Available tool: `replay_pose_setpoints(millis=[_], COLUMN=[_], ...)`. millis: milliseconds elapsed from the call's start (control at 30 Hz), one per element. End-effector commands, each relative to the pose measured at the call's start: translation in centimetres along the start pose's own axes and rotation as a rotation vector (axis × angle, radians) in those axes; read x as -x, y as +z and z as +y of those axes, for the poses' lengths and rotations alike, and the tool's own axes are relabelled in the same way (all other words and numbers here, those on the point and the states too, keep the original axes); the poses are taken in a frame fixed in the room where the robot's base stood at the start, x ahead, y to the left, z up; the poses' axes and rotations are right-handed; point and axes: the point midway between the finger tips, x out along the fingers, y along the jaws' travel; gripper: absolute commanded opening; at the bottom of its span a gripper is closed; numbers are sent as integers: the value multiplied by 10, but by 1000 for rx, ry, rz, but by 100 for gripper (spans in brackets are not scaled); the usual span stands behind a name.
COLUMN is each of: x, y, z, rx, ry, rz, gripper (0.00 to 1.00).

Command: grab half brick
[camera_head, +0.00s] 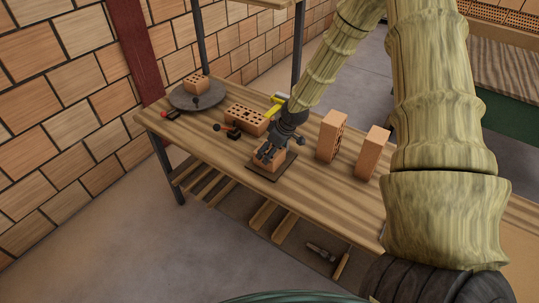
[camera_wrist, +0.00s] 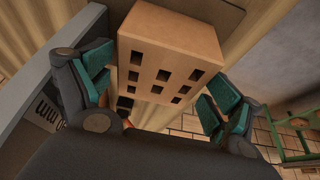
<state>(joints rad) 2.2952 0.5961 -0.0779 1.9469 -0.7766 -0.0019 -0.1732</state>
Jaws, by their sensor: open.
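A short orange brick (camera_head: 268,158), which looks like the half brick, sits on a dark square plate (camera_head: 262,174) near the front edge of the wooden workbench. My gripper (camera_head: 272,149) is right above it, pointing down, with its fingers partly hiding it. In the wrist view, the brick (camera_wrist: 170,45) shows its holed face between my open gripper's teal-padded fingers (camera_wrist: 155,92). One finger is on each side, and a gap shows at the left pad. I cannot tell whether the right pad touches.
Another short brick (camera_head: 195,84) sits on a round grey disc (camera_head: 184,101) at the bench's far left. A holed brick (camera_head: 246,119) lies behind my gripper, near a yellow tool (camera_head: 277,101). Two upright bricks stand to the right (camera_head: 331,135) (camera_head: 371,152). Bench posts rise at the back.

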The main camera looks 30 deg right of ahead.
Motion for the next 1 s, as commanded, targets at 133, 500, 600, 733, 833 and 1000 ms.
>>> replay_pose_setpoints(millis=[133,500,600,733,833,1000], x=[-14,-24,-24,-24,-24,-24], y=[2,2,2,2,2,1], z=[0,0,0,0,0,0], rx=[0,0,0,0,0,0], ry=[-1,-1,-1,-1,-1,0], rz=[-2,-1,-1,-1,-1,0], gripper=[91,91,91,67,49,39])
